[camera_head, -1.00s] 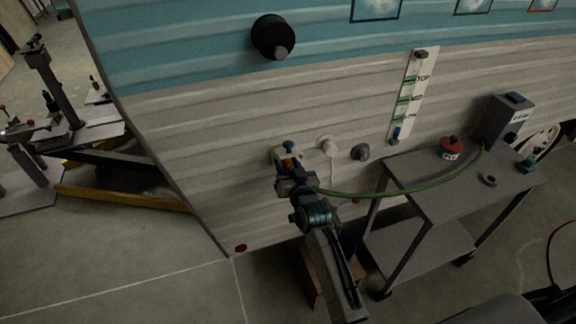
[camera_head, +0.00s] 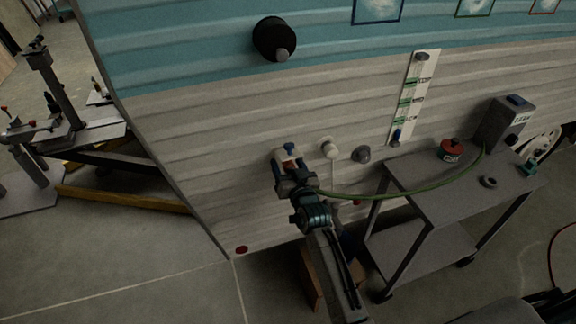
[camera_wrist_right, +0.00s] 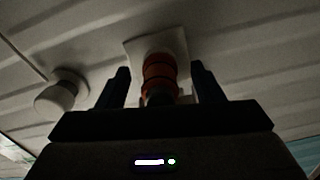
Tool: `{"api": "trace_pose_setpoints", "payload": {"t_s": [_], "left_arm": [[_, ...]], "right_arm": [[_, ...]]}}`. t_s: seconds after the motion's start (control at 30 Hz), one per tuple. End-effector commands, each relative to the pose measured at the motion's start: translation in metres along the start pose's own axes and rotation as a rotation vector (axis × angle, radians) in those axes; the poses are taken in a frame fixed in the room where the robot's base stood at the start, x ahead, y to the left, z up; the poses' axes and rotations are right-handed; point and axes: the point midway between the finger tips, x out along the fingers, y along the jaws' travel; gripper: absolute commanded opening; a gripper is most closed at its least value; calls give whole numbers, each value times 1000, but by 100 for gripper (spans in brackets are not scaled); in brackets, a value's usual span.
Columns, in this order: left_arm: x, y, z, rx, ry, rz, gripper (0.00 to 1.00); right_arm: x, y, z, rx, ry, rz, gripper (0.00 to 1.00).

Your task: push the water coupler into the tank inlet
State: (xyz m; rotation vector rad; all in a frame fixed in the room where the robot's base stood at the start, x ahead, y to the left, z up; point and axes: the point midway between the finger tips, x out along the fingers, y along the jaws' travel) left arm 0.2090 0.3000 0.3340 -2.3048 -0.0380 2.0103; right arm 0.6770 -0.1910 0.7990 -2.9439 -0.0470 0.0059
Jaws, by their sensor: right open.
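The water coupler (camera_wrist_right: 160,78), orange-red with a dark rear end, stands between the fingers of my right gripper (camera_wrist_right: 160,90) in the right wrist view. The fingers are open, with a gap on each side of it. Its front end meets a pale square plate (camera_wrist_right: 178,44) on the camper wall, where the tank inlet appears to be. How deep it sits is hidden. In the head view my right gripper (camera_head: 289,168) is at this pale plate (camera_head: 287,153), largely covering the coupler. A green hose (camera_head: 400,194) runs from beside the gripper towards the cart. My left gripper is out of view.
A white round fitting (camera_head: 329,148) and a grey knob (camera_head: 362,154) are on the wall right of the inlet.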

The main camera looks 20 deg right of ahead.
Motion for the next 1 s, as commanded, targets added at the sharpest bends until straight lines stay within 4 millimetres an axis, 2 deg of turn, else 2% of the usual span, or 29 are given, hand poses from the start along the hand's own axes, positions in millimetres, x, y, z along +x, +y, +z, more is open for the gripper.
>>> {"api": "trace_pose_setpoints", "payload": {"t_s": [0.03, 0.3, 0.5, 0.7, 1.0], "left_arm": [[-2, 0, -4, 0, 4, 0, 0], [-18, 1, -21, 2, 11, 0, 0], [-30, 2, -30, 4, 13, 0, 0], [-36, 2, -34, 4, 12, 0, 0], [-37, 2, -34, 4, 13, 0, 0]], "right_arm": [[-12, 0, 3, 1, -2, 1, 60], [-65, 1, 3, 1, -2, 1, 60], [-96, 0, 2, 1, 0, 0, 60], [-107, 0, 0, 0, 1, 0, 60], [-108, 0, 0, 0, 1, 0, 60]]}}
